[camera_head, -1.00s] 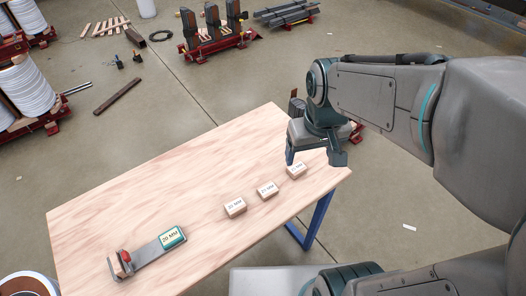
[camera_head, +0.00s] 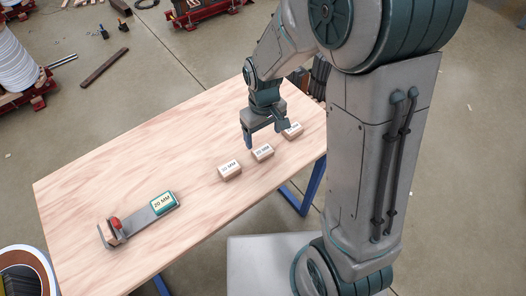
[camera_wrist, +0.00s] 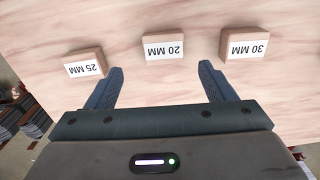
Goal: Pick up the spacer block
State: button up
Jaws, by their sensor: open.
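Three small wooden blocks with white labels stand in a row on the table. In the wrist view, where the labels appear upside down, they read 25 MM (camera_wrist: 84,64), 20 MM (camera_wrist: 163,48) and 30 MM (camera_wrist: 244,45). In the head view, the left block (camera_head: 230,170), middle block (camera_head: 262,152) and right block (camera_head: 293,131) show; the right one is partly hidden by a finger. My gripper (camera_head: 266,136) is open and empty above the table, behind the middle block. In the wrist view, its fingers (camera_wrist: 162,72) frame the 20 MM block, which lies beyond the tips, apart from them.
A grey fixture (camera_head: 142,220) with a red knob and a teal-framed 20 MM sign (camera_head: 163,204) lies on the left of the wooden table (camera_head: 110,180). The table's middle and back left are clear. Its right edge is close to the right block.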

aim_at(263, 150)
jog(key=shift+s+a+f, duration=0.1)
jog(key=shift+s+f, duration=0.05)
jog(key=shift+f, duration=1.4)
jog(key=shift+s+a+f, duration=0.1)
jog(key=shift+f, duration=1.45)
jog(key=c, duration=1.1)
